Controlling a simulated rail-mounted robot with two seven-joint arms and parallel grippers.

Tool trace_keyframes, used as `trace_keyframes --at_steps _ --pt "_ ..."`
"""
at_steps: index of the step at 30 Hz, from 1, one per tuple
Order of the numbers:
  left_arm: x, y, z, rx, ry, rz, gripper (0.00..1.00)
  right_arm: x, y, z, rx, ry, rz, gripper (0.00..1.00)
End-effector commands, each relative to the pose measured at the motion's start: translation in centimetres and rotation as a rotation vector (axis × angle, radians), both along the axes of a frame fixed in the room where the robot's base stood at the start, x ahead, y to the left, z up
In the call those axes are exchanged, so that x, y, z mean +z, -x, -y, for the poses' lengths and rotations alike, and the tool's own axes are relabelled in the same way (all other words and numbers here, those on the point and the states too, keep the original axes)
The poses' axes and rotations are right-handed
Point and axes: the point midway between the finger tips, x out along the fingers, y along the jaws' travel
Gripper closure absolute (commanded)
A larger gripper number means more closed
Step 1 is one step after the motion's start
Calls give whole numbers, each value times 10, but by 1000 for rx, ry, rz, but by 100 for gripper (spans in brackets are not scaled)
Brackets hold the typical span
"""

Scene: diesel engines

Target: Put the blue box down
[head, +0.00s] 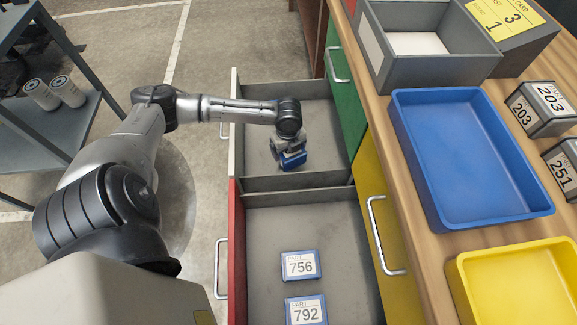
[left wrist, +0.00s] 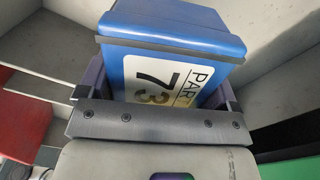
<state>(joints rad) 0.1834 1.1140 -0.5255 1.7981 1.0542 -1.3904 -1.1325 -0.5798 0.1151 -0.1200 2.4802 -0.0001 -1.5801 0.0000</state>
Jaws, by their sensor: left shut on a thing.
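The blue box (head: 293,160) is in my left gripper (head: 285,148), inside the far drawer (head: 250,162) in the head view. In the left wrist view the blue box (left wrist: 172,45) sits between the two fingers of the gripper (left wrist: 155,98). Its white label reads "PART" and "73", with the rest hidden by the gripper. The gripper is shut on it. I cannot tell whether the box touches the drawer floor. My right gripper is not in view.
The near drawer (head: 340,250) holds blue boxes marked 756 (head: 300,265) and 792 (head: 305,310). On the wooden counter (head: 405,190) at right are a blue tray (head: 462,150), a yellow tray (head: 520,285) and a grey bin (head: 440,70). A shelf (head: 50,125) stands at left.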

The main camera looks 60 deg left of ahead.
Motion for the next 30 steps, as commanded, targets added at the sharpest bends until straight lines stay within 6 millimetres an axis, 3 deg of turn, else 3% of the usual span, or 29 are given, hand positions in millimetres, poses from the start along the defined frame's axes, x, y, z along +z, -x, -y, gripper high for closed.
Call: trace_keyframes --at_steps 1,6,15,24,30 --pt "-14 0 0 1 0 1 55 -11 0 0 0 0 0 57" --pt "-33 -1 0 1 -1 3 55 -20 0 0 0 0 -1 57" --pt "-44 -1 0 1 -1 3 55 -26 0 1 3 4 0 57" --pt "-82 -1 0 1 -1 2 55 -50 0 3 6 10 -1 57" --pt "-83 -1 0 1 -1 3 55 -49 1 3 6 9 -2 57"
